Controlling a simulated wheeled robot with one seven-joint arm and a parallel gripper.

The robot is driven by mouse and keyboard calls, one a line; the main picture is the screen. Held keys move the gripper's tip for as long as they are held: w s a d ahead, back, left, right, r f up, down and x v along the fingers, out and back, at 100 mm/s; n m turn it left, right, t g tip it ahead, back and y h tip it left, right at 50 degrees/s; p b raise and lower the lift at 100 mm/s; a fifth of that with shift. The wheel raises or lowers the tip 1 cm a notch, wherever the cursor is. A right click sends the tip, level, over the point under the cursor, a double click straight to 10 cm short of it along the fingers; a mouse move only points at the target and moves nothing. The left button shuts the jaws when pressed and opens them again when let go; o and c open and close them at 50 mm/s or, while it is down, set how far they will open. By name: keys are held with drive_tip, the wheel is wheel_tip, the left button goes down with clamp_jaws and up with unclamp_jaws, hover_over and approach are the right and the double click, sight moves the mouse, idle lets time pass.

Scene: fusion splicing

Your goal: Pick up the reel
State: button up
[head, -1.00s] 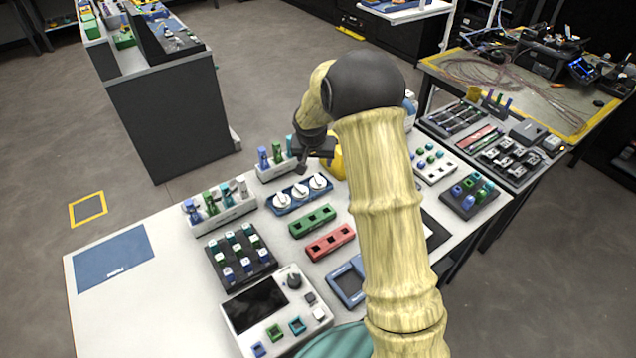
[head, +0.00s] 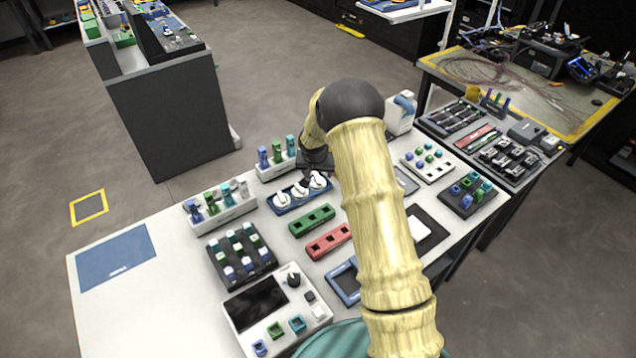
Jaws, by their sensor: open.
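Several white reels sit in a row on a blue tray (head: 286,209) near the back of the white table. The left reel (head: 281,200), the middle reel (head: 298,191) and the right reel (head: 319,180) each show a raised top. My gripper (head: 307,180) points down over the tray, close to the middle and right reels. It is open. The dark fingers are small and partly hidden by my wrist, so I cannot tell whether they touch a reel.
Racks with coloured pieces stand behind (head: 277,157) and left (head: 220,205) of the tray. A green block (head: 312,220) and a red block (head: 330,241) lie in front. The table's left part is clear apart from a blue mat (head: 117,257).

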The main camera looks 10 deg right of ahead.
sight(318, 178)
drive_tip(key=p+x, duration=0.1)
drive_tip(key=x, duration=0.4)
drive_tip(key=shift+a, duration=0.1)
idle(0.4)
drive_tip(key=c, duration=0.6)
